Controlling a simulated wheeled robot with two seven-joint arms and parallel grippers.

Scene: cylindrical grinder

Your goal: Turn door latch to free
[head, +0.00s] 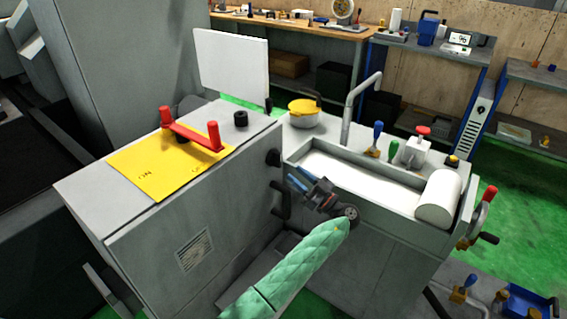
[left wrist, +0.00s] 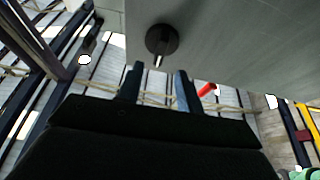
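A black round knob that looks like the door latch (head: 273,157) sits on the right side face of the grey cabinet (head: 150,245). In the left wrist view this latch (left wrist: 162,39) shows as a dark disc with a small pale bar, just beyond the fingers. My left gripper (head: 295,179) is just below and right of it in the head view. Its two fingers (left wrist: 158,76) are apart, with nothing between them, and do not appear to touch the latch. A dark handle (head: 281,206) is lower on the same face, partly behind my gripper. My right gripper is out of view.
A yellow plate (head: 140,172) with a red-ended bar (head: 190,130) lies on the cabinet top. The white-lined trough (head: 350,170) and a white cylinder (head: 438,195) are to the right. A bent grey pipe (head: 348,108) rises behind.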

